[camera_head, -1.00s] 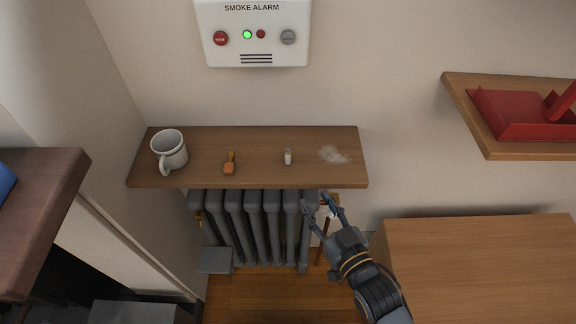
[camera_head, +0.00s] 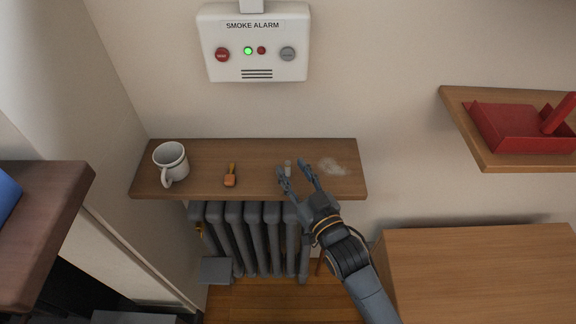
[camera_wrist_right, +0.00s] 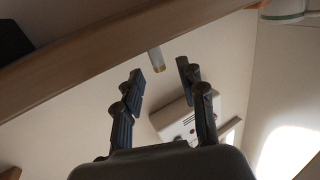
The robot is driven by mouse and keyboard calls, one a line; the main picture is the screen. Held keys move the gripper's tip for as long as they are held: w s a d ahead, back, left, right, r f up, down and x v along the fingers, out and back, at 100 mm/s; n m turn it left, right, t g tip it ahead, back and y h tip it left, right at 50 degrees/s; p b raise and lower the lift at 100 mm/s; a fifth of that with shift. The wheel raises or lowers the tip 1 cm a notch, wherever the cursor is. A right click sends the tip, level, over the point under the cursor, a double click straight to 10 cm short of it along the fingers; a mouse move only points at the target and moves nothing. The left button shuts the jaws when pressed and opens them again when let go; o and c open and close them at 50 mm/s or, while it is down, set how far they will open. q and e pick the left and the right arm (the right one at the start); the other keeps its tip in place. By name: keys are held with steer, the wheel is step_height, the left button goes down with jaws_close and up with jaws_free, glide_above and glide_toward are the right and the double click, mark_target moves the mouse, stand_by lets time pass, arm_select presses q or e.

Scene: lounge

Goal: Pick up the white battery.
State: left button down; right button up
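The white battery (camera_head: 288,164) stands upright on the wooden wall shelf (camera_head: 200,188), right of its middle. Its lower part is partly hidden behind my gripper's finger in the head view. In the right wrist view the battery (camera_wrist_right: 156,60) shows between and just beyond the fingertips, with a brownish-gold end. My right gripper (camera_head: 293,168) is open over the shelf's front edge, its two fingers apart and pointing at the battery. The wrist view shows the same open fingers (camera_wrist_right: 160,72) with nothing held. I cannot tell if a finger touches the battery. My left gripper is out of view.
A white mug (camera_head: 170,162) and a small orange-and-yellow object (camera_head: 230,177) are left of the battery. A pale powdery patch (camera_head: 332,167) lies right of it. A smoke alarm (camera_head: 253,50) hangs above; a grey radiator (camera_head: 250,238) stands below. A wooden cabinet (camera_head: 480,270) is at right.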

mark_target(289, 165)
steer(key=x, duration=0.3)
steer(key=shift+w+a, duration=0.15)
steer(key=shift+w, duration=0.05)
steer(key=shift+s, duration=0.1)
steer(key=shift+c, duration=0.4)
jaws_close()
steer(key=shift+r, duration=0.1)
